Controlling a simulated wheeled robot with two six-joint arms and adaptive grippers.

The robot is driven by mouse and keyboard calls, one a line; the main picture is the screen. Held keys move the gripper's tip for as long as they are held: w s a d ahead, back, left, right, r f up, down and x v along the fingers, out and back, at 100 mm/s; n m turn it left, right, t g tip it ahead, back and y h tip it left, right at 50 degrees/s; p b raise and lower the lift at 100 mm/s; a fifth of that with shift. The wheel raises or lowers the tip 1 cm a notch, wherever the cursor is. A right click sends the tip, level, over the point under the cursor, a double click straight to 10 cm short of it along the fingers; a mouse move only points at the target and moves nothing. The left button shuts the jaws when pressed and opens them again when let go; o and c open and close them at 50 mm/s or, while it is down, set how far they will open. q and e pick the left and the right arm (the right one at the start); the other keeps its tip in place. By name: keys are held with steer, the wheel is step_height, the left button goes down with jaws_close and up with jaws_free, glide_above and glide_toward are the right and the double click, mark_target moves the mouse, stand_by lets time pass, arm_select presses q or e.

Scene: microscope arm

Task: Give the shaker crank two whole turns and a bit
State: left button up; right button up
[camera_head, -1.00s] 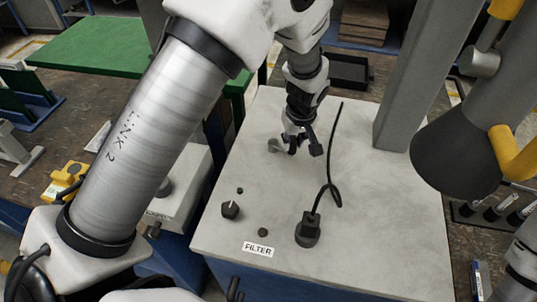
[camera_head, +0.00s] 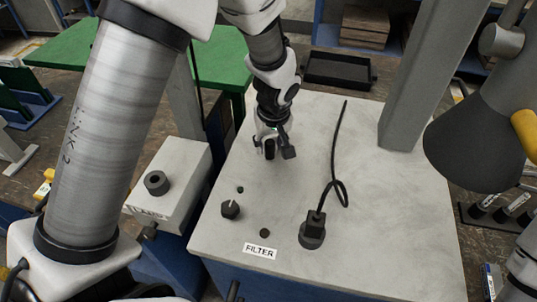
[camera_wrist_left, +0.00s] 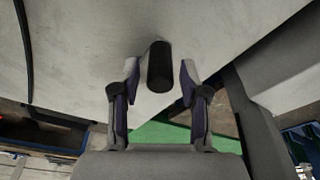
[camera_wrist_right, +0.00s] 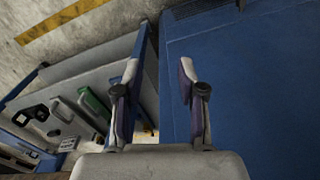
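The dark upright handle, which looks like the shaker crank's grip (camera_wrist_left: 160,66), stands between the fingers of my left gripper (camera_wrist_left: 160,84) in the left wrist view. The fingers are apart, with a gap on each side of it. In the head view my left gripper (camera_head: 268,149) points down over the far left part of the pale cabinet top (camera_head: 385,215), and hides the rest of the crank. My right gripper (camera_wrist_right: 158,84) is open and empty beside a blue panel in the right wrist view.
A black plug with a looped cable (camera_head: 312,232), a dark knob (camera_head: 230,209) and a FILTER label (camera_head: 260,251) are on the cabinet top. A grey post (camera_head: 408,95) and a dark lamp-like cone (camera_head: 470,145) stand right. A white box (camera_head: 170,187) is left.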

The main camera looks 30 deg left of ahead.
arm_select(q)
step_height(320, 180, up, 8)
steer(key=p, duration=0.6)
steer(key=shift+r+p, duration=0.1)
steer(key=shift+p, duration=0.2)
